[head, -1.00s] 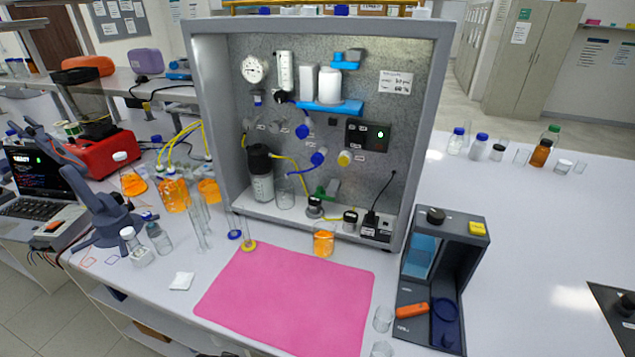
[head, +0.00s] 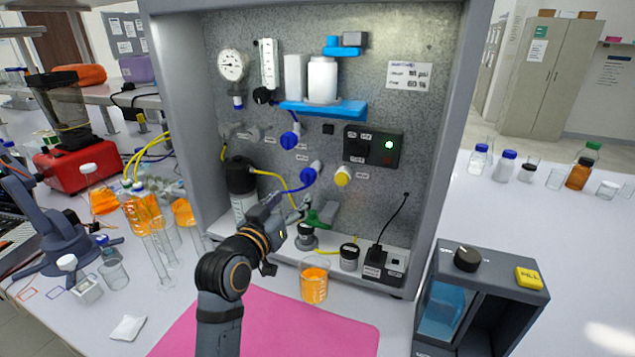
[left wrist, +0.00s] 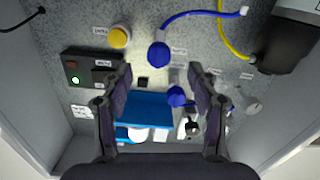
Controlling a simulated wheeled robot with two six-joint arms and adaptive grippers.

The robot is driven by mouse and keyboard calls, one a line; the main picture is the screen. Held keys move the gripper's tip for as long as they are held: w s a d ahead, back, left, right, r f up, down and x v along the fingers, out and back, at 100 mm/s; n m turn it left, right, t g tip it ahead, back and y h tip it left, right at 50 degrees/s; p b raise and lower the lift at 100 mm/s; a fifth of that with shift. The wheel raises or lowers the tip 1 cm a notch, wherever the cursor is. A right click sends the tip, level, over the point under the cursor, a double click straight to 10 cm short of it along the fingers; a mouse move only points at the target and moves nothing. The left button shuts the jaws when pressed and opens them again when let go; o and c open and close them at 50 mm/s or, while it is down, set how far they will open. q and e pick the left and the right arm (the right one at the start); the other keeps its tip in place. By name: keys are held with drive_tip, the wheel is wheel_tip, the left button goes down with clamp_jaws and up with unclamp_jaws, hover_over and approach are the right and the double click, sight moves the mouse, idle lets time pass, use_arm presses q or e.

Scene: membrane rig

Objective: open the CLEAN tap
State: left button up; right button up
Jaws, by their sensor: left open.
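The taps are on the grey rig panel (head: 370,90); their labels are too small to read, so I cannot tell which is CLEAN. One blue tap (head: 290,140) is higher. A lower blue tap (head: 309,174) has a blue hose. A green tap (head: 322,214) sits near the rig floor. My left gripper (head: 290,205) is open and empty, in front of the panel below the lower blue tap. In the left wrist view, the hosed blue tap (left wrist: 158,54) shows between and beyond the open fingers, with the other blue tap (left wrist: 178,96) nearer the right finger. My right gripper is out of view.
A yellow knob (head: 342,175) and a switch box with a green light (head: 375,147) are right of the taps. A black-capped bottle (head: 241,185) stands left of my gripper. A beaker of orange liquid (head: 314,284) stands before the rig, beside the pink mat (head: 270,325).

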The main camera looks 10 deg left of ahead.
sight(305, 179)
use_arm(q)
drive_tip(key=w, duration=0.1)
drive_tip(key=w+r+p, duration=0.1)
drive_tip(key=w+r, duration=0.1)
drive_tip(key=shift+d, duration=0.3)
drive_tip(key=w, duration=0.2)
drive_tip(key=w+p, duration=0.1)
drive_tip(key=w+d, duration=0.1)
drive_tip(key=w, duration=0.1)
drive_tip(key=shift+w+f, duration=0.3)
drive_tip(key=shift+f, duration=0.1)
drive_tip(key=shift+w+d+p, duration=0.15)
drive_tip(key=shift+w+p, duration=0.15)
drive_tip(key=shift+w, duration=0.35)
drive_tip(key=c, duration=1.2)
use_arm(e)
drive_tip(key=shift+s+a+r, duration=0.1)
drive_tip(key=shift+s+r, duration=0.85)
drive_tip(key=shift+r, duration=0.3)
